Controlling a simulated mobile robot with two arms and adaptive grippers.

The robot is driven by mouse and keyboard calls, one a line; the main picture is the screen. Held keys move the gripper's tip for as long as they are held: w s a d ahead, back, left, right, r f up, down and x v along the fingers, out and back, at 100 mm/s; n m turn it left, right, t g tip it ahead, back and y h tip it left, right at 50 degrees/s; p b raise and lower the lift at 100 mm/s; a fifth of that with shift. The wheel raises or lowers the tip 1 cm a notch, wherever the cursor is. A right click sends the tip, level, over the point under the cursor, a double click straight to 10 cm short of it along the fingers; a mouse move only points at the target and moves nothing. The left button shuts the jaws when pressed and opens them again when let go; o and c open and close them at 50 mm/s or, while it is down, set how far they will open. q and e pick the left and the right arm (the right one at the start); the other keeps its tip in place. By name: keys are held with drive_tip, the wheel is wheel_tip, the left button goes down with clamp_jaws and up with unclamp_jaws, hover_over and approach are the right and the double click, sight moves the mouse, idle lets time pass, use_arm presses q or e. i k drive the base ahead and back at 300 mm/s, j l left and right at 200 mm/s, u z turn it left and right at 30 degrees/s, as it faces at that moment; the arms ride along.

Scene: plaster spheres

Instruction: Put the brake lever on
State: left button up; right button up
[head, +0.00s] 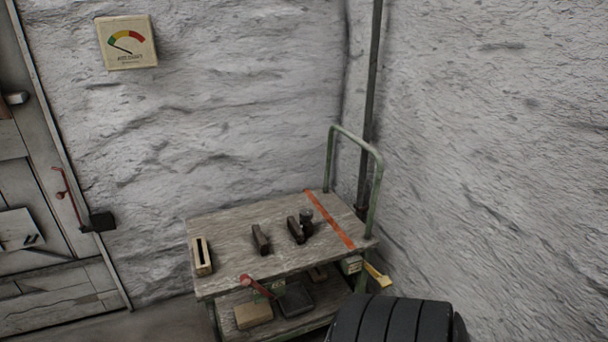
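A cart (225,225) with a wooden top and a green tube frame stands in the corner. A short lever with a red end (255,286) shows at the cart's front edge, slanting down to the right. I cannot tell for sure that it is the brake lever, or whether it is up or down. A yellow piece (377,275) sticks out at the cart's right side, low down. Neither of my grippers is in view.
A slotted wooden block (202,257) and dark blocks (261,239) stand on the cart top, left of an orange stripe (329,219). A box (253,315) and a dark tray (296,299) are below. Rough walls close in behind and right. A door (50,275) with a red handle is left.

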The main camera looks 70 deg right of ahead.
sight(245, 279)
drive_tip(key=z, duration=1.75)
